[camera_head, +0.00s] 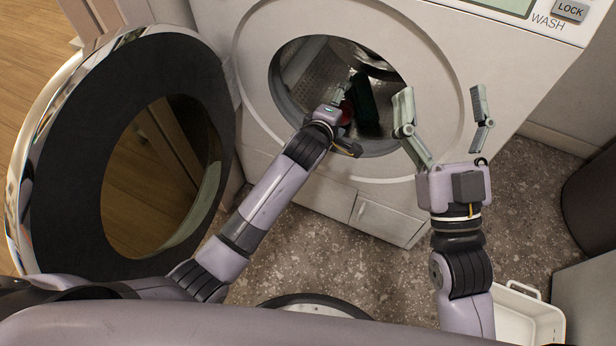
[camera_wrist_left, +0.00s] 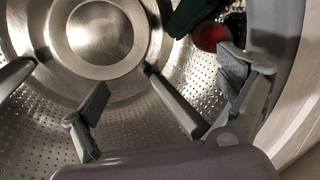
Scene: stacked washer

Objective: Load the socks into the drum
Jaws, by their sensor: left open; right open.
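The washer's drum (camera_head: 310,75) is open, with a perforated metal inside that fills most of the left wrist view (camera_wrist_left: 130,115). A dark green cloth item (camera_head: 362,98), perhaps a sock, is inside the drum opening, with a red item (camera_head: 346,113) beside it. In the left wrist view the green item (camera_wrist_left: 190,16) and red item (camera_wrist_left: 209,37) appear at the top right, beyond the fingers. My left gripper (camera_head: 344,122) is at the drum opening, its fingers (camera_wrist_left: 165,88) spread with nothing visible between them. My right gripper (camera_head: 441,95) is open and empty, right of the opening.
The round washer door (camera_head: 75,150) stands wide open on the left. A white basket (camera_head: 525,318) is on the speckled floor at the lower right; its contents are mostly out of view. A round rimmed object (camera_head: 315,303) is at the bottom centre. Dark furniture (camera_head: 590,205) stands at right.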

